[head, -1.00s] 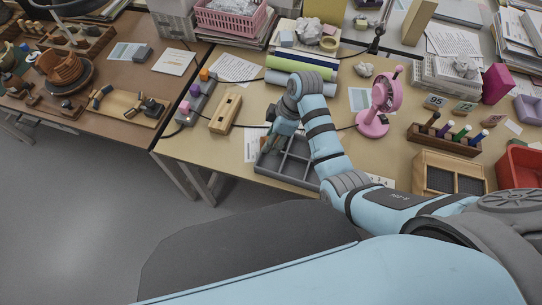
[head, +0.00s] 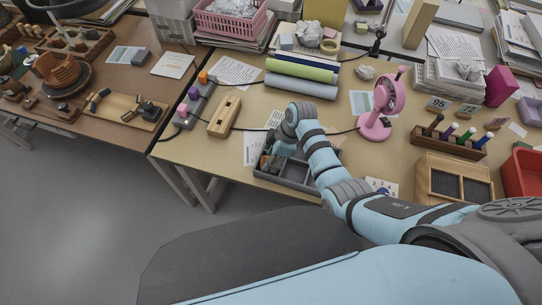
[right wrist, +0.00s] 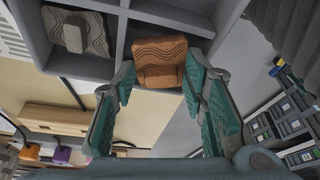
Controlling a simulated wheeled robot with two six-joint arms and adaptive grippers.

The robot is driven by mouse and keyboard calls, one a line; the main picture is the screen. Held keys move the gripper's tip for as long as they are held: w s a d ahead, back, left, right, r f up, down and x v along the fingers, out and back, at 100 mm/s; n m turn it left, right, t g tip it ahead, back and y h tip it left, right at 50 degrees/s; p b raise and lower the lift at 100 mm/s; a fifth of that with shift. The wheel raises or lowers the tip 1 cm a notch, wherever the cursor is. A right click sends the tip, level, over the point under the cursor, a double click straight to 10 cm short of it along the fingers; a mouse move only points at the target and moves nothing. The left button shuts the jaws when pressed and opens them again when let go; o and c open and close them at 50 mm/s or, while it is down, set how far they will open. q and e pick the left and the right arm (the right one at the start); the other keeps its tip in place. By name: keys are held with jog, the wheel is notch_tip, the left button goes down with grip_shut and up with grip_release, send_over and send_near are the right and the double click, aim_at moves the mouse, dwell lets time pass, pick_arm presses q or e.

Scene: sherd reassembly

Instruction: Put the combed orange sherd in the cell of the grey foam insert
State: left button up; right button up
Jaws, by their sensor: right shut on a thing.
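The combed orange sherd (right wrist: 160,62) has wavy lines on its face and sits between the fingertips of my right gripper (right wrist: 160,78) in the right wrist view. The gripper is shut on it. The grey tray-like insert (right wrist: 118,22) has divided cells, and the sherd overlaps one cell's opening and edge. I cannot tell how deep it sits. A grey combed sherd (right wrist: 75,32) lies in the neighbouring cell. In the head view my right gripper (head: 268,163) is at the left part of the insert (head: 288,181), and the sherd is mostly hidden. My left gripper is not in view.
A pink fan (head: 376,124) stands right of the insert. Green and grey rolls (head: 300,76) lie behind. A wooden block (head: 225,117) is to the left, with a cable nearby. The table's front edge is close to the insert.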

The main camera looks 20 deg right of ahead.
jog(key=o, duration=1.2)
jog(key=shift+c, duration=0.2)
jog(key=w+p+v, duration=0.1)
jog(key=p+v, duration=0.2)
jog(key=v, duration=1)
jog(key=shift+s+p, duration=0.3)
jog(key=shift+s, duration=0.1)
jog(key=shift+s, duration=0.1)
